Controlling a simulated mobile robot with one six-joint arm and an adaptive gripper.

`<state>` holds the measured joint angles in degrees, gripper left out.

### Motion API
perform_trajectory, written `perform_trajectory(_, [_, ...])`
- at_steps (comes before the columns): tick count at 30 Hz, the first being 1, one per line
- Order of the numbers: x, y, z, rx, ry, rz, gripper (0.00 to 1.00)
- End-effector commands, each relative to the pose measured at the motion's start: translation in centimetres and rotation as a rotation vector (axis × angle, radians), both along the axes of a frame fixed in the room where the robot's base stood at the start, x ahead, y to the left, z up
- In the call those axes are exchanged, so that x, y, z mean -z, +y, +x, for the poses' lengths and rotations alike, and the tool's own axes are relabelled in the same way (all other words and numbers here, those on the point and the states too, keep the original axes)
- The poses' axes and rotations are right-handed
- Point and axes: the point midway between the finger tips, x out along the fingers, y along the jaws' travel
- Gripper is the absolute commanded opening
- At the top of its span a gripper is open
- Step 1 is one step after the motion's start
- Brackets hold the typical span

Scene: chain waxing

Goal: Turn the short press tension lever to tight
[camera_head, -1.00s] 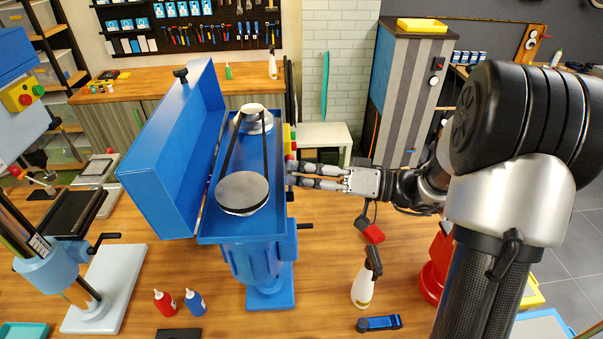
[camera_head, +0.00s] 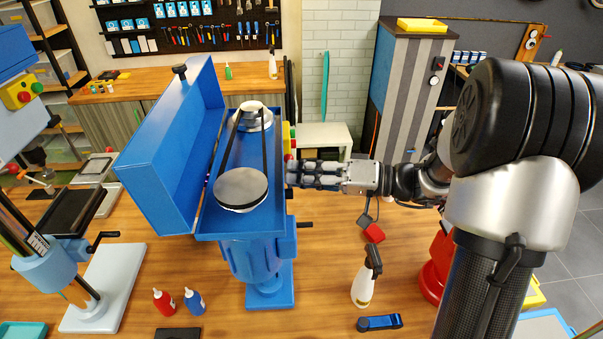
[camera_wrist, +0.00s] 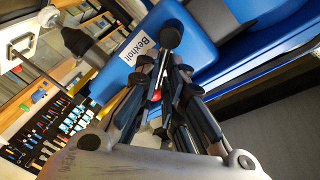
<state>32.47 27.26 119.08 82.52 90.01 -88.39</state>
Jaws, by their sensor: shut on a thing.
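The blue press (camera_head: 262,262) stands on the wooden bench, with its lid (camera_head: 172,150) tilted open to the left. A belt (camera_head: 232,142) runs around its two pulleys. My gripper (camera_head: 291,174) comes in from the right and is at the right side of the belt housing. In the wrist view my gripper (camera_wrist: 160,88) is shut on the dark tension lever, whose black ball knob (camera_wrist: 170,36) sticks out past the fingers. The fingers hide most of the lever in both views. A blue face with a "Bexholt" label (camera_wrist: 138,50) is behind it.
A black handle (camera_head: 305,225) sticks out right of the press, below my gripper. A white spray bottle (camera_head: 366,278), a blue-and-black tool (camera_head: 379,323) and red (camera_head: 164,302) and blue (camera_head: 195,301) bottles stand or lie nearby. Another press (camera_head: 60,262) is at the left.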

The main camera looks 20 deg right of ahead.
Motion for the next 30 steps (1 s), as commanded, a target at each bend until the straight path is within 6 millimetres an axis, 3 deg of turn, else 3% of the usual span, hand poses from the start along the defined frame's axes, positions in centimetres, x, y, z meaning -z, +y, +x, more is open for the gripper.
perform_trajectory(18, [1.6, -0.3, 1.4, 0.01, 0.547, 0.113, 0.0])
perform_trajectory(30, [2.8, -0.3, 1.3, 0.012, 0.796, 0.163, 0.0])
